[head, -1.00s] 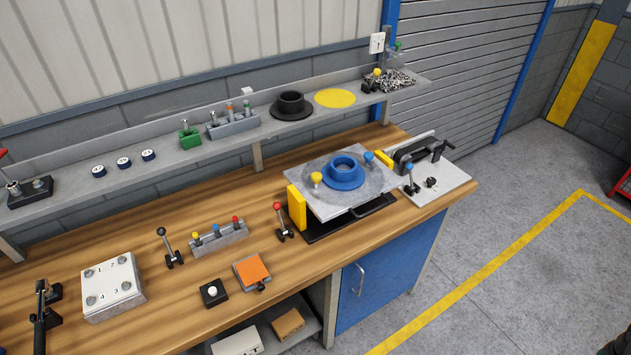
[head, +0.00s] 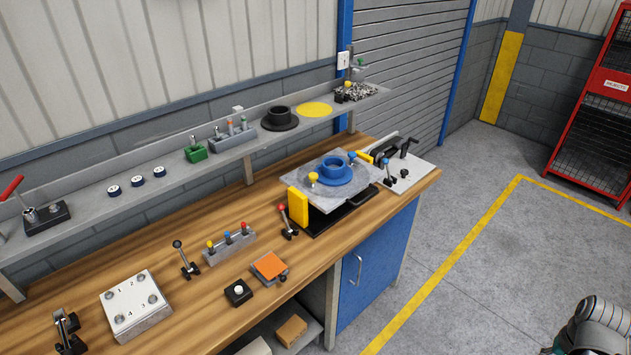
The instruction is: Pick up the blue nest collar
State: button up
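The blue nest collar (head: 334,169) is a flanged ring with an open centre. It sits on a grey metal plate (head: 308,194) raised above the right part of the wooden bench. A yellow knob (head: 313,178) and a blue knob (head: 352,157) stand on the plate on either side of the collar. A part of a grey arm-like body (head: 598,325) shows at the bottom right corner, over the floor. No gripper fingers are in view.
A yellow block (head: 298,207) stands at the plate's left edge. A lever with a red knob (head: 284,216) stands close by on the bench. A shelf behind holds a black collar (head: 280,117) and a yellow disc (head: 315,110). The floor right of the bench is clear.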

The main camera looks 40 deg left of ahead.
aim_at(340, 176)
jog(key=k, duration=0.9)
jog(key=u, duration=1.8)
jog(key=i, duration=1.05)
